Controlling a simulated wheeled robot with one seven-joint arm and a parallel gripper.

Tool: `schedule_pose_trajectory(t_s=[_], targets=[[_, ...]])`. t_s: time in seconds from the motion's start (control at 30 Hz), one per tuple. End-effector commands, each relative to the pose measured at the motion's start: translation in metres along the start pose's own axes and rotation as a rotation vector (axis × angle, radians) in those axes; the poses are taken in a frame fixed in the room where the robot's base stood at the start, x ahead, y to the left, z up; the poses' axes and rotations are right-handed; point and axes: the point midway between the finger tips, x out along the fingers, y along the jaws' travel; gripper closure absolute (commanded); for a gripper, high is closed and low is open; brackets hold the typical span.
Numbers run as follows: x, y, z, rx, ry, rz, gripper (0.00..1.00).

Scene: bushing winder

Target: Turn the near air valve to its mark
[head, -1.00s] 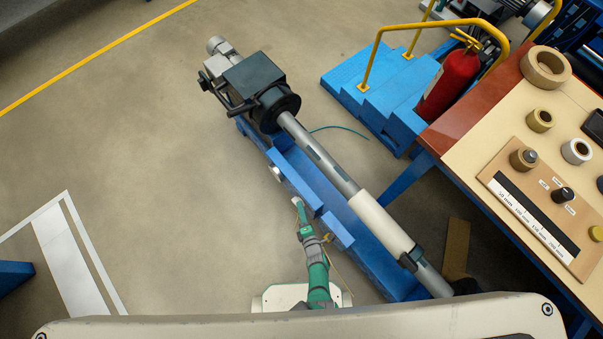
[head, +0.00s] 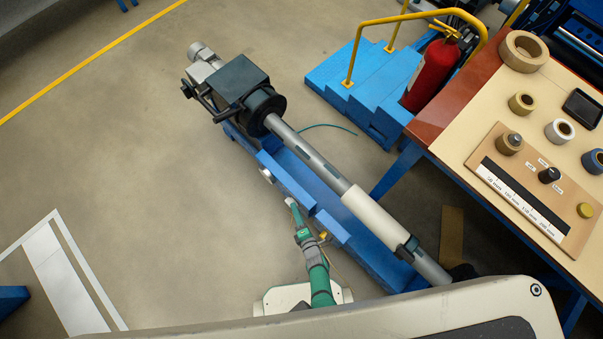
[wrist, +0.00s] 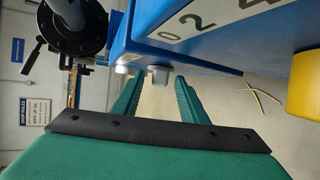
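My gripper (head: 291,204) is beside the near long side of the blue winder bench (head: 367,248). In the wrist view its two green fingers (wrist: 159,98) stand apart with nothing between their tips. A grey knob (wrist: 158,75) on the bench side shows ahead, in line with the gap and apart from the fingers. A second pale round fitting (wrist: 124,68) is just left of it. A round grey fitting (head: 265,174) also shows on the bench side in the head view, beyond the gripper. I cannot tell which fitting is the near air valve, and no valve mark is readable.
A scale (wrist: 215,15) with 0, 2, 4 and a yellow cylinder (wrist: 305,82) are at the wrist view's right. The shaft (head: 330,178) runs above the bench. A control table (head: 450,120) and a fire extinguisher (head: 432,76) stand right.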

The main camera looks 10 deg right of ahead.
Motion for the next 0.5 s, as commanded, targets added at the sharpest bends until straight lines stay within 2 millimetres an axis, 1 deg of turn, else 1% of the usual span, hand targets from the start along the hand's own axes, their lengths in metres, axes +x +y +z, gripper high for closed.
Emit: schedule_pose_trajectory(t_s=[0.03, 0.1, 0.3, 0.5], targets=[[-0.008, -0.001, 0.000, 0.001, 0.000, -0.002, 0.61], [-0.017, -0.001, -0.003, 0.005, 0.002, -0.002, 0.61], [-0.050, -0.001, -0.002, 0.004, 0.000, -0.003, 0.61], [-0.077, -0.001, -0.002, 0.004, 0.001, -0.002, 0.61]])
